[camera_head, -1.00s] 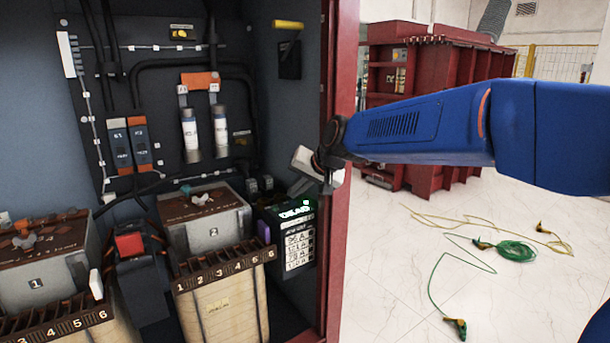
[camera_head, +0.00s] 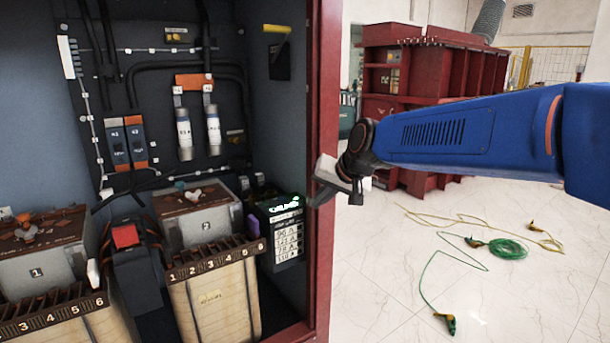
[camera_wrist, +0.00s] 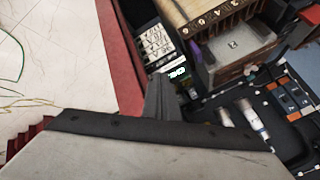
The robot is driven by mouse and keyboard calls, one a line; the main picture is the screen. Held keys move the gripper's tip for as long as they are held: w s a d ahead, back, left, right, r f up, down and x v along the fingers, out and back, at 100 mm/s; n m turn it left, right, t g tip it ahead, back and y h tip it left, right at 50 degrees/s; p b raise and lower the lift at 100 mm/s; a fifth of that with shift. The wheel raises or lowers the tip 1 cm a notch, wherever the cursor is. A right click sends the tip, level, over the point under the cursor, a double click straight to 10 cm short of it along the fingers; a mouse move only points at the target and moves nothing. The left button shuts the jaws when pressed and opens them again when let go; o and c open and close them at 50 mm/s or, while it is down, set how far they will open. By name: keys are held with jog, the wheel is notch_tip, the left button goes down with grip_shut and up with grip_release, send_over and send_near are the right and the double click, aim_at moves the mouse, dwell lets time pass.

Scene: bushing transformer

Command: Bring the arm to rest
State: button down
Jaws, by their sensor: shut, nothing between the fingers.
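My blue arm (camera_head: 450,135) reaches in from the right side of the head view. My gripper (camera_head: 318,196) is at its left end, in front of the cabinet's red right edge (camera_head: 325,95). In the wrist view my gripper (camera_wrist: 165,85) shows as a grey wedge with its fingers together. Nothing shows between them. The lit meter box (camera_wrist: 160,50) lies beyond the fingertips in the wrist view; it also stands inside the cabinet in the head view (camera_head: 287,235).
The open cabinet holds transformer blocks (camera_head: 205,212), a red button box (camera_head: 125,236) and fuses (camera_head: 184,135). A red tank (camera_head: 410,75) stands behind my arm. Green and yellow cables (camera_head: 507,249) lie on the pale floor at right, otherwise clear.

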jog(key=s+d+f+h, duration=0.1)
jog(key=s+d+f, duration=0.3)
jog(key=s+d, duration=0.4)
jog(key=s+d+f+g+h, duration=0.1)
jog(key=s+d+f+h, duration=0.1)
jog(key=s+d+f, duration=0.3)
jog(key=s+d+f+g+h, duration=0.1)
jog(key=s+d+f, duration=0.4)
jog(key=s+d, duration=0.7)
jog(key=s+h, duration=0.1)
jog(key=s, duration=0.8)
jog(key=shift+d+f+n, duration=0.2)
jog(key=shift+d+n, duration=0.05)
jog(key=shift+n, duration=0.15)
